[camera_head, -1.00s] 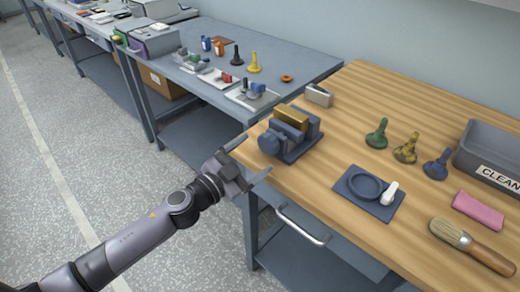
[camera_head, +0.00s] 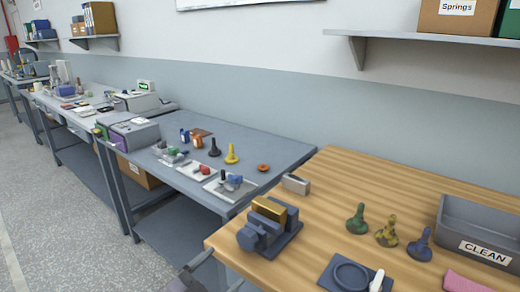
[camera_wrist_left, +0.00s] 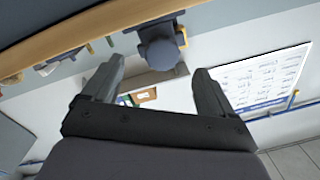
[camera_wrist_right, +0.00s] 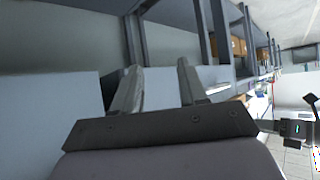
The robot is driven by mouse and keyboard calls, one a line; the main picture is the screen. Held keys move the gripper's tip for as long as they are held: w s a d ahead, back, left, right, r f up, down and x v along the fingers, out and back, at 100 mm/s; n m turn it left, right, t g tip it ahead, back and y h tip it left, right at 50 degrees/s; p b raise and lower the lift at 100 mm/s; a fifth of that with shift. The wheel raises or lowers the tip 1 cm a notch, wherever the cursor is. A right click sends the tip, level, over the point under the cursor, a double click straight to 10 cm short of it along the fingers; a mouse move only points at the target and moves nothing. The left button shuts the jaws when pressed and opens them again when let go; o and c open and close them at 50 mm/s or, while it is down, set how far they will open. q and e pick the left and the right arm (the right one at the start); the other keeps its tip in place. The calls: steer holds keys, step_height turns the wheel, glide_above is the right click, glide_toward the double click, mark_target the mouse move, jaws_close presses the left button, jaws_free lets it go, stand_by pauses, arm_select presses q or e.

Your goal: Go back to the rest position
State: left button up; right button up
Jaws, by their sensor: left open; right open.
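My left gripper (camera_wrist_left: 155,90) is open and empty in the left wrist view. In the head view only part of it (camera_head: 205,268) shows at the bottom edge, in front of the wooden bench's left corner and below the vise (camera_head: 268,228). My right gripper (camera_wrist_right: 155,90) is open and empty in the right wrist view, with grey furniture frames beyond it. It is not in the head view. In the left wrist view the blue part of the vise (camera_wrist_left: 160,50) sticks out past the bench edge, beyond the fingers and apart from them.
The wooden bench (camera_head: 330,200) holds green, camouflage and blue bobbin-like pieces, a round dark tray (camera_head: 350,275), a grey CLEAN bin (camera_head: 485,235) and a small metal block (camera_head: 296,184). A grey table (camera_head: 270,145) with small parts stands left. Floor at far left is clear.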

arm_select(q)
steer(key=s+a+f+n+g+y, duration=0.2)
steer(key=s+a+f+n+y, duration=0.1)
steer(key=s+f, duration=0.5)
steer(key=s+a+f+n+g+y, duration=0.2)
steer(key=s+a+f+n+y, duration=0.2)
steer(key=s+f, duration=0.5)
steer(key=s+a+n, duration=0.2)
steer(key=s+a, duration=0.1)
steer(key=s, duration=0.1)
steer(key=shift+f+n+g, duration=0.15)
steer(key=shift+n+g, duration=0.15)
